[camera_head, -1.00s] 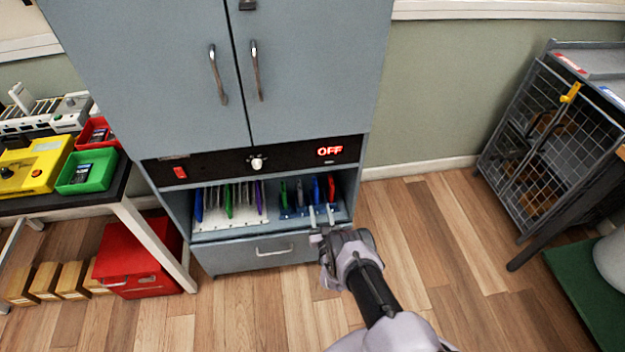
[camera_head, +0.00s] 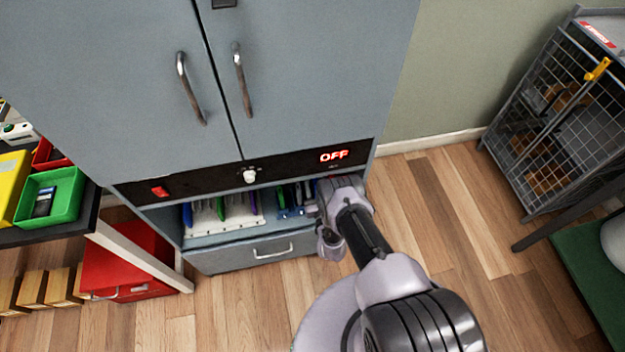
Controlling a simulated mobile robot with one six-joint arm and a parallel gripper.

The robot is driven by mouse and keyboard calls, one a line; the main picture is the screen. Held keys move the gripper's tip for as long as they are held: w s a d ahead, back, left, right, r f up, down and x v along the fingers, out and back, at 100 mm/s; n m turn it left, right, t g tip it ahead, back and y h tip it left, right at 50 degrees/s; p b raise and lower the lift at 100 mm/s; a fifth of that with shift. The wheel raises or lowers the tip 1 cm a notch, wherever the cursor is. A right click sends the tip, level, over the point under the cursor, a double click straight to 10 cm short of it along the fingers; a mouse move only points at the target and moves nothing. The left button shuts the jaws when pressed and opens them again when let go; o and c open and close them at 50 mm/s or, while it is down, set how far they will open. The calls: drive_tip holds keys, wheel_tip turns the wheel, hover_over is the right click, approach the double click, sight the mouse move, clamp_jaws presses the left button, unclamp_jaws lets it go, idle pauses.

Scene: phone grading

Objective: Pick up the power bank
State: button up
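No item is clearly recognisable as the power bank. Several thin upright items stand in a blue rack (camera_head: 291,213) on the right of the open shelf of the grey-blue cabinet (camera_head: 300,85). My gripper (camera_head: 311,208) reaches into the right side of the shelf, at the blue rack. Its fingers are mostly hidden, so I cannot tell whether it is open or touches an item.
A white rack (camera_head: 204,229) with several thin items is left of it. The panel (camera_head: 215,180) above reads OFF. A closed drawer (camera_head: 222,261) is below. A table with a green bin (camera_head: 66,205) stands left, a wire cage (camera_head: 560,110) right.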

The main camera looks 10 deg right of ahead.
drive_tip(key=shift+s, duration=0.2)
drive_tip(key=shift+c, duration=0.6)
clamp_jaws()
